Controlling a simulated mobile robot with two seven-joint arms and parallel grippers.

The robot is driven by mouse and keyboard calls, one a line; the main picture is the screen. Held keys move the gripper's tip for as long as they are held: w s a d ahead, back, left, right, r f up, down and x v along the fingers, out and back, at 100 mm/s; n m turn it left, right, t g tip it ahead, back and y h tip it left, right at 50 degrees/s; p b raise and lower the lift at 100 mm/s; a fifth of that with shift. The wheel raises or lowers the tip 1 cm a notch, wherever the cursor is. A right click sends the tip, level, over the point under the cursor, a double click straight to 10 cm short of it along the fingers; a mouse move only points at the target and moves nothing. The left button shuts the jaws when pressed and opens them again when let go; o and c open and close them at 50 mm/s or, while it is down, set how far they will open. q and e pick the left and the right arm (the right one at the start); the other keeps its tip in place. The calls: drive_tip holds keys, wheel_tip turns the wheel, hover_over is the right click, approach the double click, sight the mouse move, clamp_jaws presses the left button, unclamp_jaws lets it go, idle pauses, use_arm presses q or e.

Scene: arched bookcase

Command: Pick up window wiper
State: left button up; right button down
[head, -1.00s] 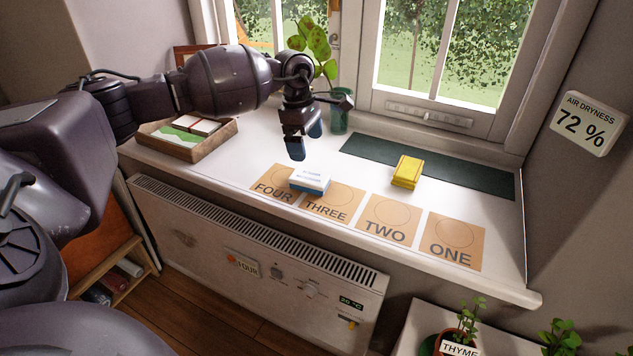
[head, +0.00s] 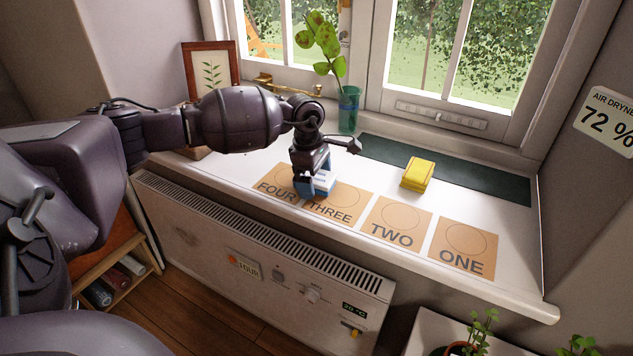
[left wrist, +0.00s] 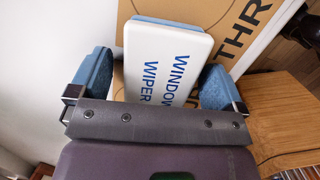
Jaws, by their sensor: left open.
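The window wiper (left wrist: 165,60) is a white block with a blue edge and the blue words "WINDOW WIPER" on top. In the head view the window wiper (head: 325,180) lies on the windowsill over the FOUR and THREE cards, partly hidden by my gripper. My left gripper (head: 314,188) is lowered over it. In the left wrist view the blue-padded fingers of my left gripper (left wrist: 157,82) stand open on either side of the wiper, with small gaps showing. My right gripper is not in view.
A yellow block (head: 418,174) sits on the sill by a dark green strip (head: 480,178). The TWO card (head: 396,222) and ONE card (head: 464,248) are bare. A green glass with a plant (head: 349,108) and a framed picture (head: 211,68) stand behind my arm. A radiator (head: 270,265) is below.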

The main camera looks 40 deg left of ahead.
sight(319, 176)
use_arm(q)
drive_tip(key=shift+r, duration=0.1)
drive_tip(key=shift+c, duration=0.7)
drive_tip(key=c, duration=0.9)
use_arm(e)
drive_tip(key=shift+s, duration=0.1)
use_arm(q)
wheel_tip(319, 176, up, 6)
drive_tip(key=shift+w+r+p, duration=0.1)
drive_tip(key=shift+p, duration=0.6)
wheel_tip(319, 176, up, 14)
drive_tip(key=shift+f+p, duration=0.1)
drive_tip(key=shift+p, duration=1.05)
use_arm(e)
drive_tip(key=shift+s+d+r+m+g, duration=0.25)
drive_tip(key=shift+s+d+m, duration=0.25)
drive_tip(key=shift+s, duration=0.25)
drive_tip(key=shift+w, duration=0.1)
